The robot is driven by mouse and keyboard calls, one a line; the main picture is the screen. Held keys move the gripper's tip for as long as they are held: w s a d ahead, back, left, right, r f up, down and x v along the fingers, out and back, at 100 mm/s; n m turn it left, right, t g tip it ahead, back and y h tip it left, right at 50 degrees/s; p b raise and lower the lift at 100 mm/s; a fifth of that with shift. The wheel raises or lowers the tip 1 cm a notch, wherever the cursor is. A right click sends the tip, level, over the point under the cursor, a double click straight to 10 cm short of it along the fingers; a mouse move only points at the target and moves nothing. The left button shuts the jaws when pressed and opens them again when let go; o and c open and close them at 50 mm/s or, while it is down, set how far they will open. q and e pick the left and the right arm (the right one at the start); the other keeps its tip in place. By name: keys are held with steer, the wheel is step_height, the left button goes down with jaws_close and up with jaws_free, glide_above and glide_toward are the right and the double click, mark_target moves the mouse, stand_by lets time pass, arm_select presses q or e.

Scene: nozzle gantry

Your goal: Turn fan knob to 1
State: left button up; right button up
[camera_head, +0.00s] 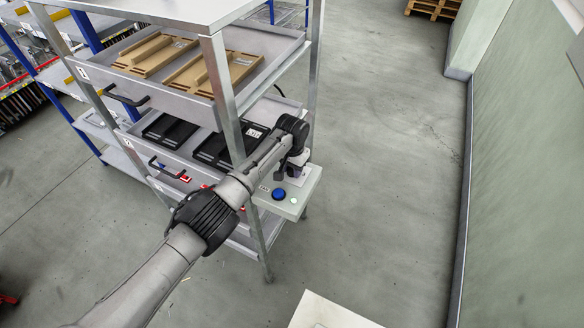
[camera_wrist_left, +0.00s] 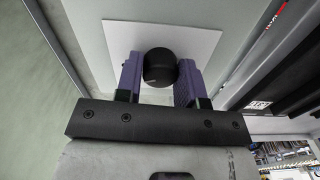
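The fan knob (camera_wrist_left: 160,67) is round and black. It sits on a white square plate (camera_wrist_left: 192,36) in the left wrist view. My left gripper (camera_wrist_left: 161,76) has its two purple fingers on either side of the knob, and they appear to touch it, with no clear gap. In the head view, my left gripper (camera_head: 296,174) is at the pale control box (camera_head: 262,197) on the side of the rack. The knob is hidden there behind my gripper and wrist. Any mark or number on the knob is not readable. My right gripper is not in view.
The metal rack (camera_head: 218,75) holds trays and stands left of my gripper. Open floor (camera_head: 390,150) lies to the right, up to a wall.

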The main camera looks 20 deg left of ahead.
arm_select(q)
steer(key=c, duration=0.4)
steer(key=shift+o, duration=0.2)
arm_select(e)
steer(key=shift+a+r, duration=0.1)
